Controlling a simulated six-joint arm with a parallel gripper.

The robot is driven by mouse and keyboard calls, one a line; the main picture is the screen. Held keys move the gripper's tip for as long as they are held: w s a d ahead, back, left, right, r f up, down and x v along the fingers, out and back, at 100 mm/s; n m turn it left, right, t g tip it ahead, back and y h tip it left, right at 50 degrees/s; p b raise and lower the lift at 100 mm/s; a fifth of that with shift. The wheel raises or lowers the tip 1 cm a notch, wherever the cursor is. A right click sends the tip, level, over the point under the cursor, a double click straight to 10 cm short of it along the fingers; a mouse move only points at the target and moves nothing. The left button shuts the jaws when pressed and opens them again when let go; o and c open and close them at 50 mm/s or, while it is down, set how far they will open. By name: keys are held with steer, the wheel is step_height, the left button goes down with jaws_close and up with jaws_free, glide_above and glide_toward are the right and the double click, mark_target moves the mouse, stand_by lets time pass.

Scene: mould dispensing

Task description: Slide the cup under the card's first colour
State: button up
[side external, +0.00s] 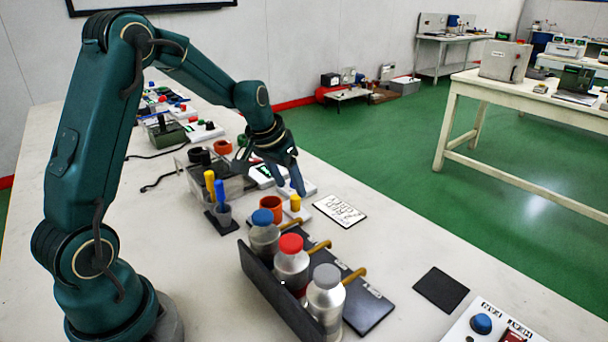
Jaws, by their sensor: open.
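An orange-red cup (271,203) stands on the table just behind the blue-capped bottle, which hides its lower part.
A yellow knob on a white base (295,203) stands beside the cup. A holder with blue and yellow handles (221,208) is at left. A black mat (441,288) and a button panel (490,325) lie at right. The table between card and mat is clear.

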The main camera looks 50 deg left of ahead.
mark_target(295, 197)
steer(key=shift+x, duration=1.9)
steer(key=shift+c, duration=0.3)
jaws_close()
